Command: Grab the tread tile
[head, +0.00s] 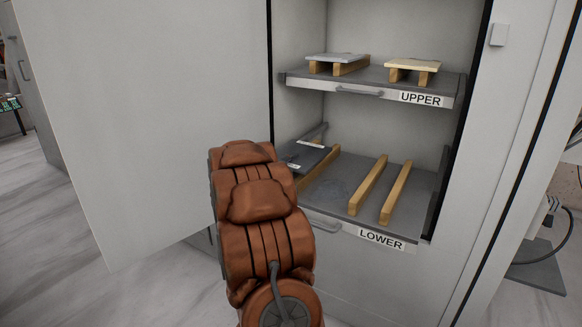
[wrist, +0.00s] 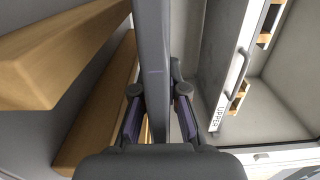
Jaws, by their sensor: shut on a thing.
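A dark grey tile (head: 302,154), which I take to be the tread tile, is at the left of the lower shelf, with small white labels on its top. My arm hides part of it. In the wrist view the tread tile (wrist: 153,70) shows edge-on as a long grey band running up between my fingers. My gripper (wrist: 158,105) has one finger on each side of it and is shut on its near end. In the head view my gripper is hidden behind my arm.
The lower shelf (head: 333,192) bears wooden strips (head: 369,184), with bare room between them. The upper shelf (head: 375,78) above holds a pale grey tile (head: 336,57) and a cream tile (head: 412,65) on wooden strips. An open cabinet door (head: 150,110) stands left of my arm.

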